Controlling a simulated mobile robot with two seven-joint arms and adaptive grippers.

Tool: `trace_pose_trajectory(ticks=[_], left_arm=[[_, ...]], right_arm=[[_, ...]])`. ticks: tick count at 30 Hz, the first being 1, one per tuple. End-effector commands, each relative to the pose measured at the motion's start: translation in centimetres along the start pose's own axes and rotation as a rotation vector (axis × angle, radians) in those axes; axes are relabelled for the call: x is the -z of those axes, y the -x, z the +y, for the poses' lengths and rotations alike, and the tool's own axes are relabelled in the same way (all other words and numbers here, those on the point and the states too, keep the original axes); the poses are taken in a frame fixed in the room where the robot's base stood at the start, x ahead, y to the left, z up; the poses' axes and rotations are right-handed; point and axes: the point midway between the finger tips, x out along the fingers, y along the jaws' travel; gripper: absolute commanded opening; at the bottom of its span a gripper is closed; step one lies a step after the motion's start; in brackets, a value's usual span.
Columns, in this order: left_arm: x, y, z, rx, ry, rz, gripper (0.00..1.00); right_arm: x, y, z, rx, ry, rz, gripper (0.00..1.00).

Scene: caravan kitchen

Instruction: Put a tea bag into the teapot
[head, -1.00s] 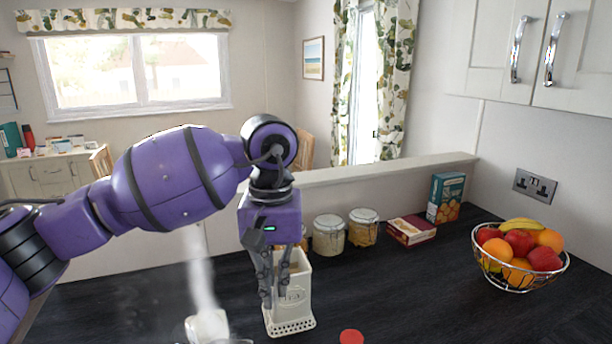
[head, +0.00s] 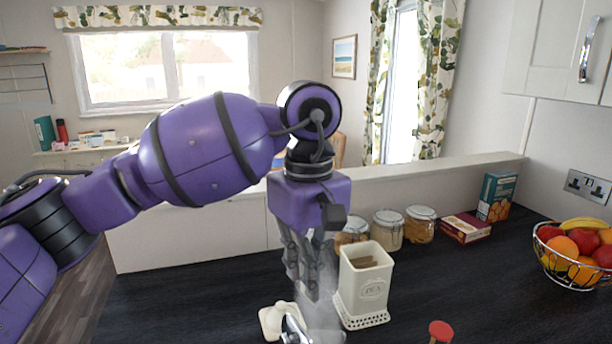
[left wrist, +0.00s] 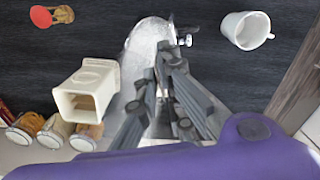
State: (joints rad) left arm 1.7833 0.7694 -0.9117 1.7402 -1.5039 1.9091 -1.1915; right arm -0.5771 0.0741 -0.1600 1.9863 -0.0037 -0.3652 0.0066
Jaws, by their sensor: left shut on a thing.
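The cream tea canister (head: 366,278) stands upright on the dark counter, with brownish contents showing in its open top. It also shows in the left wrist view (left wrist: 86,94). My left gripper (head: 308,292) points down just left of the canister, apart from it, in rising steam. In the left wrist view its fingers (left wrist: 166,65) are shut; the tea bag between them is too small and hidden to make out. Below, a shiny metallic part (head: 294,328), seemingly of the teapot, shows at the picture's bottom edge; steam and the gripper hide the rest. My right gripper is out of view.
Lidded glass jars (head: 388,230), boxes (head: 466,228) and a wire fruit bowl (head: 575,262) line the back and right.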

Motion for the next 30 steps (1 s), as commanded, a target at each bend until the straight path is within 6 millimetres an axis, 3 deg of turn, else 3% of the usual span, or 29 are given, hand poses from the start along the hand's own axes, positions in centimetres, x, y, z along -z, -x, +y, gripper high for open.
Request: trace_pose_trajectory(ticks=[8,21,30], left_arm=[[0.0,-0.5,-0.3,0.001,0.122,-0.001,0.00],[0.0,-5.3,-0.3,0.003,0.119,-0.003,0.00],[0.0,-6.0,-0.3,-0.001,0.120,0.001,0.00]], right_arm=[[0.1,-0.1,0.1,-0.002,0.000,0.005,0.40],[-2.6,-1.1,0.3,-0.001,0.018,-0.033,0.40],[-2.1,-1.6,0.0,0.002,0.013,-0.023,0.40]])
